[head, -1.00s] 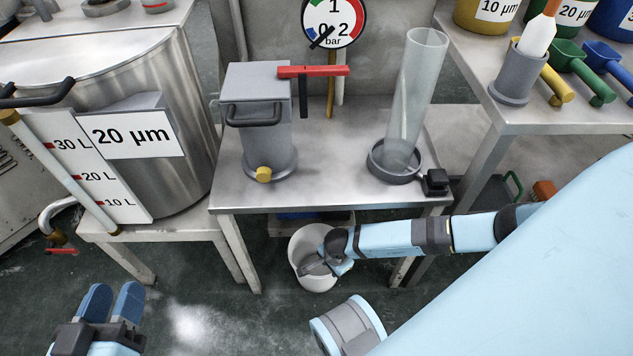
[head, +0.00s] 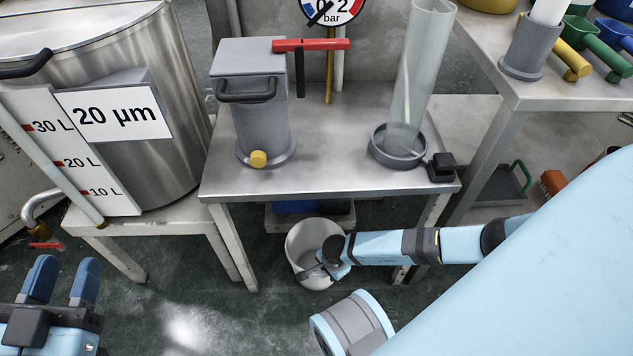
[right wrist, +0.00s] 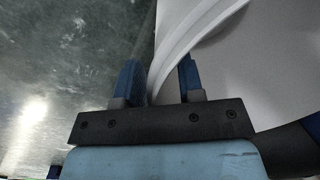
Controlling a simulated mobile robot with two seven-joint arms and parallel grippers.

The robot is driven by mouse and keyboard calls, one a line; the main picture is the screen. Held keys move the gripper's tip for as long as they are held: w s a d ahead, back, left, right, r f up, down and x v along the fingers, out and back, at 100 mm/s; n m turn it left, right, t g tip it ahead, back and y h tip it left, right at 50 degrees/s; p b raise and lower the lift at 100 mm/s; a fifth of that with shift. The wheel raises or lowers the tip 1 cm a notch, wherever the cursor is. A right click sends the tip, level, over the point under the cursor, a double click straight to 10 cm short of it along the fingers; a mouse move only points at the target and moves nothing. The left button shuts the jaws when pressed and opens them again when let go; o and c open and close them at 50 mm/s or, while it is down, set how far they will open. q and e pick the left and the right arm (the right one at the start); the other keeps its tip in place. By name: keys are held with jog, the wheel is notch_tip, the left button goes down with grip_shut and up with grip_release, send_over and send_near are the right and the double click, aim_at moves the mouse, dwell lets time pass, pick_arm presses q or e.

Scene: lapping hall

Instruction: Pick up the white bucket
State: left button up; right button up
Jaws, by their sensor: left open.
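The white bucket (head: 303,240) is in front of the table, low near the floor, its open top facing up. Whether its base touches the floor is unclear. My right gripper (head: 325,265) is at the bucket, partly hidden by its own arm. In the right wrist view, the fingers (right wrist: 164,85) lie on either side of the bucket's rim and wall (right wrist: 240,70), closed on it. My left gripper (head: 62,280) is open and empty at the lower left, well away from the bucket.
A metal table (head: 325,180) with a grey press (head: 262,120) and a clear tube (head: 410,90) stands above and behind the bucket. A steel tank (head: 165,165) is at left. A table leg (head: 232,250) stands left of the bucket. Floor in front is clear.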

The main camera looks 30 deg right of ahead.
grip_shut()
jog(key=shift+r, duration=0.15)
